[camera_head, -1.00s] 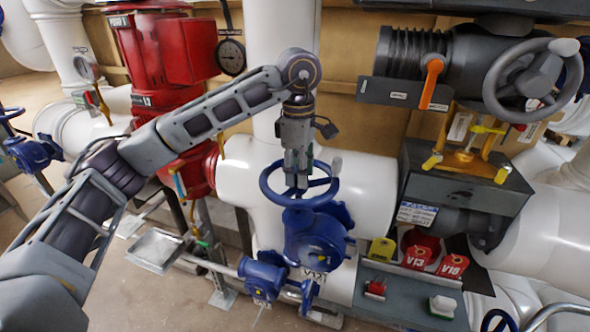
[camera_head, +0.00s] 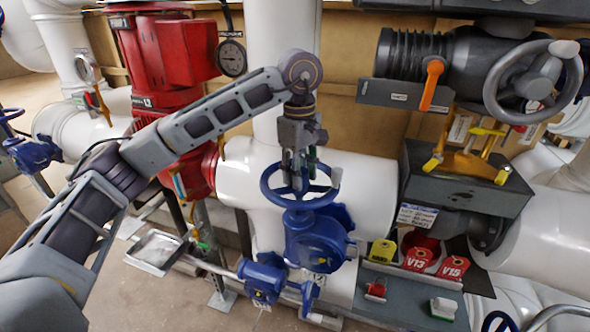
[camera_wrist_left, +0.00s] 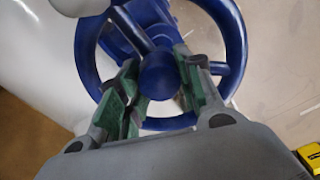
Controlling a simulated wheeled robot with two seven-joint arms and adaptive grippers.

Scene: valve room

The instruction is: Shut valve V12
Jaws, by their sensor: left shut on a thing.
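The blue valve (camera_head: 318,238) stands in front of the white pipe, with its blue handwheel (camera_head: 268,190) lying roughly flat on top. A label below it is too small to read now. My left gripper (camera_head: 298,188) comes down from above onto the wheel's middle. In the left wrist view, its green-padded fingers (camera_wrist_left: 160,92) reach in between the spokes, one on each side of the blue hub (camera_wrist_left: 158,76), and are shut on the handwheel. Their exact contact is partly hidden. My right gripper is not in view.
A grey handwheel (camera_head: 497,82) and yellow bracket stand at the right. A red actuator (camera_head: 160,60) stands behind my left arm. Open floor shows at lower left.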

